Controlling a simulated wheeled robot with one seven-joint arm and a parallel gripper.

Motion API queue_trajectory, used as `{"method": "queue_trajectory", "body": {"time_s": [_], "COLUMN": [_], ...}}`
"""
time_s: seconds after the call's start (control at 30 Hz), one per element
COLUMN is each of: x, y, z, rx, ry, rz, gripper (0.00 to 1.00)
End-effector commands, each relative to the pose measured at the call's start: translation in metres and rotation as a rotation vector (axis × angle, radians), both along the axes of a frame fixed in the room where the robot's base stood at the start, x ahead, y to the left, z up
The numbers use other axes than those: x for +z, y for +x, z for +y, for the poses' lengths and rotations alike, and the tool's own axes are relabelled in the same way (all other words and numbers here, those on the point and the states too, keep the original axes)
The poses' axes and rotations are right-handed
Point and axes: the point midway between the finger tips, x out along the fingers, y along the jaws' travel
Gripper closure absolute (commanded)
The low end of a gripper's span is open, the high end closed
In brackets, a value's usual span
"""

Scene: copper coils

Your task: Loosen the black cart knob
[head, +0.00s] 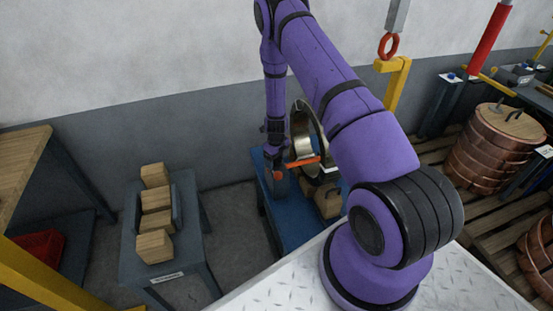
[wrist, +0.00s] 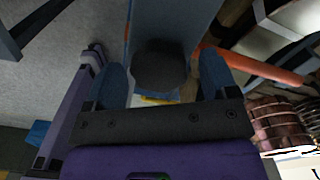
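The black cart knob (wrist: 160,66) is a dark round shape in the wrist view, in front of a blue-grey upright part of the cart. My gripper (wrist: 161,80) is open, with one blue finger to the left of the knob and one to the right. Gaps show on both sides, so the fingers look apart from it; the depth between them is hard to tell. In the head view my gripper (head: 277,158) hangs pointing down at the blue cart (head: 297,232). The knob cannot be made out there.
An orange-red bar (head: 303,161) lies close to my gripper; it also shows beside the right finger (wrist: 250,66). A metal ring (head: 299,126) and wooden block (head: 328,204) are on the cart. A side table (head: 163,270) holds wooden blocks. Copper coils (head: 490,150) stand right.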

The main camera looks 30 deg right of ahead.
Motion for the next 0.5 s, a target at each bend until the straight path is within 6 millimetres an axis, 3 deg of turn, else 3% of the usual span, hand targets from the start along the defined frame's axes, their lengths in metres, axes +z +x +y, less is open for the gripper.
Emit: {"method": "queue_trajectory", "body": {"time_s": [0.03,0.2,0.5], "x": [0.0001,0.0002,0.0004], "y": [0.0000,0.0000,0.0000], "z": [0.0000,0.0000,-0.0001], "rx": [0.000,0.000,0.027], "ry": [0.000,0.000,0.000], "rz": [0.000,0.000,0.000], "gripper": [0.31,0.69,0.69]}}
